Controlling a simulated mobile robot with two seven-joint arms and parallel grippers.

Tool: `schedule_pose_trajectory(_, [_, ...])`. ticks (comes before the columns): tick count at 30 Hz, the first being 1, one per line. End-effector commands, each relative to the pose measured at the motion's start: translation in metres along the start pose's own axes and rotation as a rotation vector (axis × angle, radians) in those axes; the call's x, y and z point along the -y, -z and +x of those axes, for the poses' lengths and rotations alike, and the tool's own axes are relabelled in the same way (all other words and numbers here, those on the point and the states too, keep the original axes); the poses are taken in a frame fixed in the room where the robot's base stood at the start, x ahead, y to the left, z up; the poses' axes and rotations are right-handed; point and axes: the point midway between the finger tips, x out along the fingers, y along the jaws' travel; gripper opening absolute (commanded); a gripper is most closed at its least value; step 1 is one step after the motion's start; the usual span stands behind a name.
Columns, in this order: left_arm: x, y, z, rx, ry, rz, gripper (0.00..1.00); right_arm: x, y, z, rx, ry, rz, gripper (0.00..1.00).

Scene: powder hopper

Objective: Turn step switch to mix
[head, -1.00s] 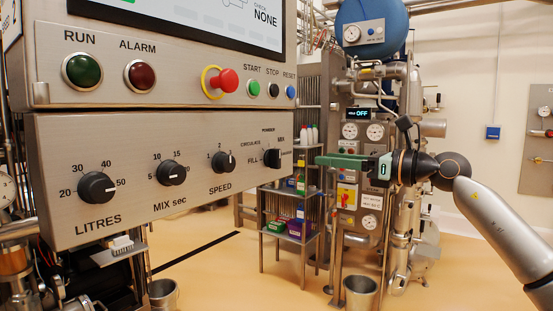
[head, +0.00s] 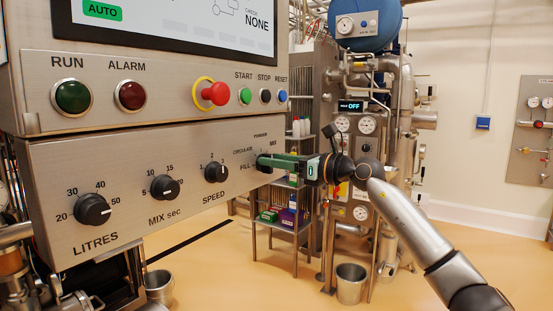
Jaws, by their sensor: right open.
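The step switch (head: 261,165) is the black knob at the right end of the lower panel, with labels FILL, CIRCULATE, POWDER and MIX around it. The knob is mostly hidden behind the fingers, and I cannot tell where its pointer stands. My right gripper (head: 271,162) comes in from the right with its green fingers level at the knob. It is open, with its fingertips at the knob; I cannot tell whether they touch it. My left gripper is out of view.
Left of the switch are the SPEED (head: 216,172), MIX sec (head: 164,188) and LITRES (head: 92,209) knobs. Above are a red emergency button (head: 215,94) and the START button (head: 245,96). A shelf rack (head: 283,226) stands behind my gripper. Floor at the right is clear.

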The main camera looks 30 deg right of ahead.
Motion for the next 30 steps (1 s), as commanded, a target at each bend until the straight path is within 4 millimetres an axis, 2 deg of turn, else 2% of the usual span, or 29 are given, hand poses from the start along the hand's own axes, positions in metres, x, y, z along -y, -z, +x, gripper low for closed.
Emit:
schedule_pose_trajectory(5, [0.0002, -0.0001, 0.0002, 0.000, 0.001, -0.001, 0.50, 0.0000, 0.0001, -0.0001, 0.000, 0.000, 0.000, 0.49])
schedule_pose_trajectory(18, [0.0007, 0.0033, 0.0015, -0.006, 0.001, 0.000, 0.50, 0.0000, 0.0001, -0.0003, 0.000, 0.000, 0.000, 0.00])
schedule_pose_trajectory(30, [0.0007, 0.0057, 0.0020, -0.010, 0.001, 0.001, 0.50, 0.0000, 0.0001, -0.0003, 0.000, 0.000, 0.002, 0.00])
